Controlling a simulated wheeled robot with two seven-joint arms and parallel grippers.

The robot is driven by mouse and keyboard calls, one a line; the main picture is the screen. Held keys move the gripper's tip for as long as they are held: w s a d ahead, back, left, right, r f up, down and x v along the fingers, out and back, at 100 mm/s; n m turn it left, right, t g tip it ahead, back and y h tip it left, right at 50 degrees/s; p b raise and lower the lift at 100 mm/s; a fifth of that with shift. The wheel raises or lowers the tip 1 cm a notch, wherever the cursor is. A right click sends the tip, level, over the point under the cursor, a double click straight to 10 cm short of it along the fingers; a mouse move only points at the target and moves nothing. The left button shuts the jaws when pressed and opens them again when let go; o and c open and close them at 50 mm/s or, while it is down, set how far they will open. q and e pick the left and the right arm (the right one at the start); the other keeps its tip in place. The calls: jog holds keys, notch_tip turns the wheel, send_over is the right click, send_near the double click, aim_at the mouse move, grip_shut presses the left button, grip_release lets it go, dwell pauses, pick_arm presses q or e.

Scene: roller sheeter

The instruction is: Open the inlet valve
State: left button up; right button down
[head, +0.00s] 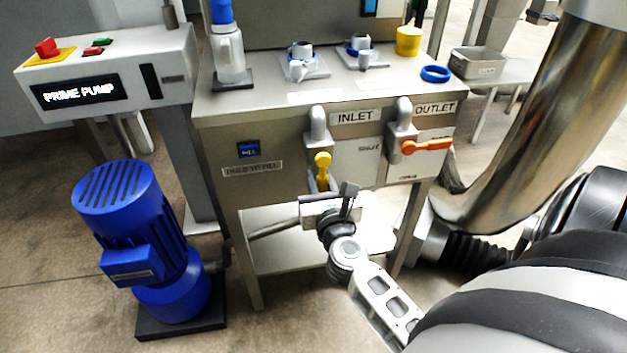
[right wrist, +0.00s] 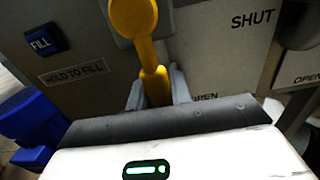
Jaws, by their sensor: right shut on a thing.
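The yellow inlet valve lever (head: 322,168) hangs downward on the front panel, left of and below the INLET label (head: 356,117). My right gripper (head: 330,192) is at its lower end. In the right wrist view the lever (right wrist: 146,40) runs down from its round pivot, tilted slightly, and its lower end sits between the two fingers of the right gripper (right wrist: 157,92). The gripper is shut on it. A partly hidden OPEN marking (right wrist: 204,97) shows just right of the fingers. The tip of the lever is hidden by the gripper body. My left gripper is not in view.
The orange outlet lever (head: 427,147) lies roughly horizontal to the right, under the OUTLET label (head: 435,107). A FILL button (head: 248,150) is on the panel's left. A blue pump (head: 128,230) stands at the lower left, below the PRIME PUMP box (head: 110,75).

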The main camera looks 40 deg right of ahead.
jog(key=shift+a, duration=0.15)
jog(key=c, duration=1.3)
grip_release()
jog(key=shift+o, duration=0.2)
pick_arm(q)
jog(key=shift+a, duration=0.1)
